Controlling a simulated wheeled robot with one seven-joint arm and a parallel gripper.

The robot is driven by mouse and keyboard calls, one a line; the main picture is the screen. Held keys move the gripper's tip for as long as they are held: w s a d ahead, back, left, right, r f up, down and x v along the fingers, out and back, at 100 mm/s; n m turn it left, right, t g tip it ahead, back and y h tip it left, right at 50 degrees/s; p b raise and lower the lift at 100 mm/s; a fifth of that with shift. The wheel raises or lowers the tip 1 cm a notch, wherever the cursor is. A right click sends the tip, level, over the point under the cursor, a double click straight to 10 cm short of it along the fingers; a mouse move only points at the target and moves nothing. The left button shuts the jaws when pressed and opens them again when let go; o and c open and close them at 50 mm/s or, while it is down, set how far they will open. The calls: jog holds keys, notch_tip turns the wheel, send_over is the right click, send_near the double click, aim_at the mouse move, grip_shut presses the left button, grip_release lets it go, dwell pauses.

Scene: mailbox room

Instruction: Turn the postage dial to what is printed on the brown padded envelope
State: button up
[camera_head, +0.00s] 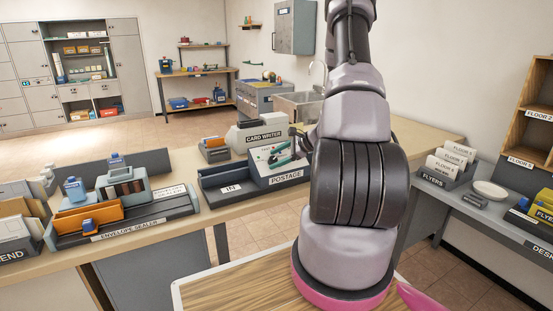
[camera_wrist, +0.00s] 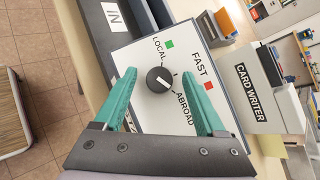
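The postage machine (camera_head: 278,160) stands on the counter with a white sloped panel. In the wrist view its black round dial (camera_wrist: 160,79) sits on that panel among the labels LOCAL, FAST and ABROAD. A pale mark shows on the dial, slanting toward the lower right, on the ABROAD side. My gripper (camera_wrist: 160,72) is open, its teal fingers apart on either side of the dial; I cannot tell whether they touch it. I cannot pick out the brown padded envelope for certain, and no print on it is readable.
The card writer (camera_head: 258,136) stands right behind the postage machine. The envelope sealer (camera_head: 125,229) holds an orange piece to the left, and a SEND rack (camera_head: 15,252) with envelopes is at the far left. Flyers (camera_head: 450,160) stand on the right desk.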

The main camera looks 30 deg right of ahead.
jog(key=v, duration=1)
jog(key=shift+s+d+r, duration=0.2)
jog(key=shift+s, duration=0.05)
